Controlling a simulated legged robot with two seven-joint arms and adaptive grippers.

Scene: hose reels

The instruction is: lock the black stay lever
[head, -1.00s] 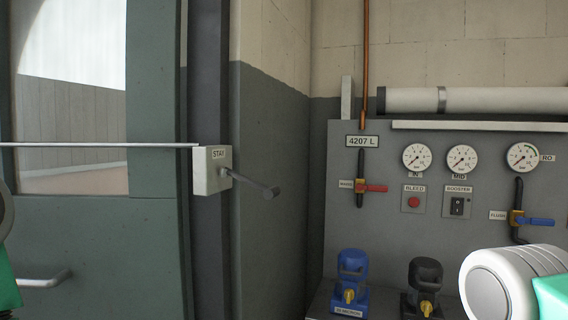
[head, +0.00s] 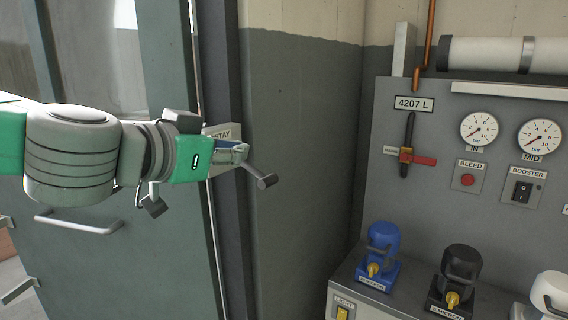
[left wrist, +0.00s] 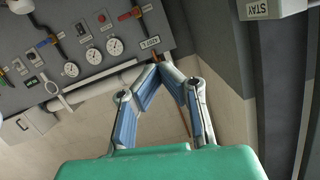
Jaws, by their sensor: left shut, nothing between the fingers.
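The stay lever (head: 262,175) is a dark grey arm with a cylindrical knob. It slants down and right from the light box marked STAY (head: 222,131) on the door frame. My left gripper (head: 243,152) is shut and empty, in front of the box and beside the lever's upper end. It hides the lever's root and much of the box; I cannot tell whether it touches the lever. In the left wrist view the fingertips (left wrist: 162,66) meet, and the STAY box (left wrist: 268,10) is at the top right. The lever does not show there. My right gripper is out of view.
The green door (head: 130,240) with a bar handle (head: 85,222) stands left. A grey panel (head: 440,190) with gauges, valves and switches is at the right, with blue (head: 382,250) and black (head: 460,270) units below. Bare wall (head: 300,180) lies between.

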